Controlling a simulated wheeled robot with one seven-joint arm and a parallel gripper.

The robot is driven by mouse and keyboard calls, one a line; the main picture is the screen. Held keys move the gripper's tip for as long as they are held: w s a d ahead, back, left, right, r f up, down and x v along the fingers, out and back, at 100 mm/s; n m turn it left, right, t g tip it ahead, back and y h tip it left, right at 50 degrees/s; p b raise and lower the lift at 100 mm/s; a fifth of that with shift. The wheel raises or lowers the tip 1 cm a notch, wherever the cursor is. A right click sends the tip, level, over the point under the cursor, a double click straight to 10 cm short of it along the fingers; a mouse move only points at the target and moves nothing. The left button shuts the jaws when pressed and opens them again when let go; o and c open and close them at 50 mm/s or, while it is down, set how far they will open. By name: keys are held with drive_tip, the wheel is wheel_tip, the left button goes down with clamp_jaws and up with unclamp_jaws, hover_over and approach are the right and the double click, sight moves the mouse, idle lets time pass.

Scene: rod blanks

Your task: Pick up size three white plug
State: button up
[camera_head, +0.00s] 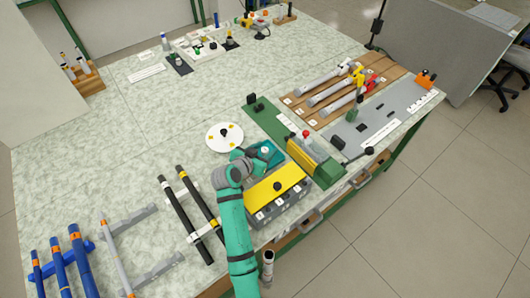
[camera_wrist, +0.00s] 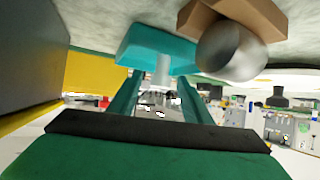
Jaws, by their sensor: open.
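A teal block or tray (camera_head: 268,160) sits on the bench beside the yellow-topped box, with a small white piece (camera_head: 264,150) at its top. In the wrist view the teal piece (camera_wrist: 135,42) is ahead, and a pale plug-like cylinder (camera_wrist: 163,70) shows against it. My gripper (camera_wrist: 160,84) is open, its two green fingers on either side of the line to that cylinder. I cannot tell whether the fingers touch it. In the head view my grey wrist (camera_head: 238,170) hides part of the teal tray and the gripper. No size number is readable on the cylinder.
A dark box with a yellow top (camera_head: 270,188) stands close on the right. A green fixture (camera_head: 313,160) lies beyond it. A white disc (camera_head: 225,137) lies behind my wrist. Dark rods (camera_head: 183,222) lie left. A grey rounded object (camera_wrist: 230,52) is close in the wrist view.

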drive_tip(key=shift+c, duration=0.4)
drive_tip(key=c, duration=1.1)
drive_tip(key=shift+o, duration=0.2)
drive_tip(key=shift+r, duration=0.1)
